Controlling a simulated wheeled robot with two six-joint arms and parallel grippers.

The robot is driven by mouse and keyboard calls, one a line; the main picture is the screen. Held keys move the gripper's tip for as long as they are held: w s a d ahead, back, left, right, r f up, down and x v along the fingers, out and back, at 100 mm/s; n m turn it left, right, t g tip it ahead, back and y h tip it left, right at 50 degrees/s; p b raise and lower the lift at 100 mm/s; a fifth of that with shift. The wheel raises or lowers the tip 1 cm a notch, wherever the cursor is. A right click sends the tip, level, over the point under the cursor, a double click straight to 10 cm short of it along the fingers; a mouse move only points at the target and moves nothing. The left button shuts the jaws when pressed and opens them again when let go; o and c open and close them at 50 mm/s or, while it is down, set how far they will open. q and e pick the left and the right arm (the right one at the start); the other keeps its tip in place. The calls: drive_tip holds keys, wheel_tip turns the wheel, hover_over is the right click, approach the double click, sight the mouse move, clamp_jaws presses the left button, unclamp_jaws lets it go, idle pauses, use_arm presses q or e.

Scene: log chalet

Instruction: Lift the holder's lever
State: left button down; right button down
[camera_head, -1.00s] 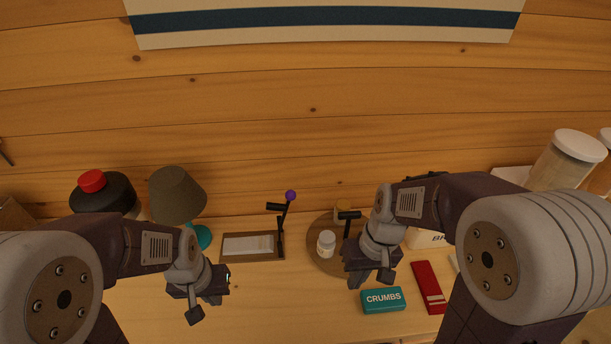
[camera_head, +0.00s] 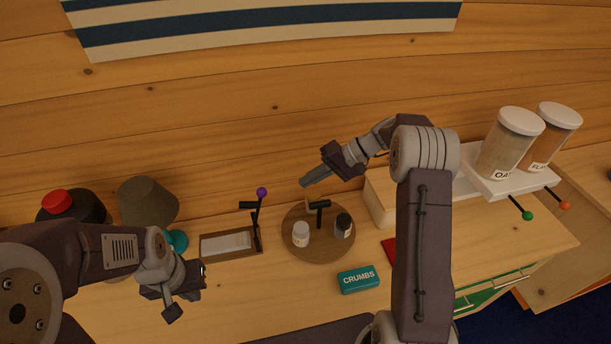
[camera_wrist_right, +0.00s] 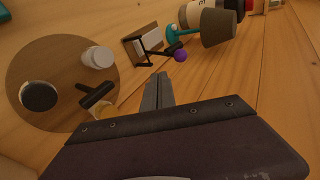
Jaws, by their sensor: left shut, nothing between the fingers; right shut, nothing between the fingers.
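The holder (camera_head: 216,243) is a flat brown tray with a pale pad, lying on the counter near the wall. Its black lever (camera_head: 257,222) stands at the tray's right end, with a purple ball (camera_head: 262,192) on top. My right gripper (camera_head: 306,184) is shut and empty, above the back of the round board, to the right of the lever and apart from it. In the right wrist view, the shut fingers (camera_wrist_right: 158,90) point toward the holder (camera_wrist_right: 148,42) and the purple ball (camera_wrist_right: 180,55). My left gripper (camera_head: 172,312) is shut and empty, in front of the holder.
A round board (camera_head: 318,254) carries a white bottle (camera_head: 301,234), a dark bottle (camera_head: 342,226) and a black handle. A teal CRUMBS box (camera_head: 358,279) lies in front; jars stand right.

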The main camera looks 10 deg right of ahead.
drive_tip(key=w+a+f+p, duration=0.1)
drive_tip(key=a+f+p, duration=0.2)
drive_tip(key=a, duration=0.5)
drive_tip(key=shift+w+a+f+p, duration=0.2)
drive_tip(key=shift+w+a+p, duration=0.1)
drive_tip(key=shift+a+p, duration=0.05)
drive_tip(key=shift+a+r+h, duration=0.4)
drive_tip(key=shift+a+h, duration=0.1)
drive_tip(key=shift+a, duration=0.3)
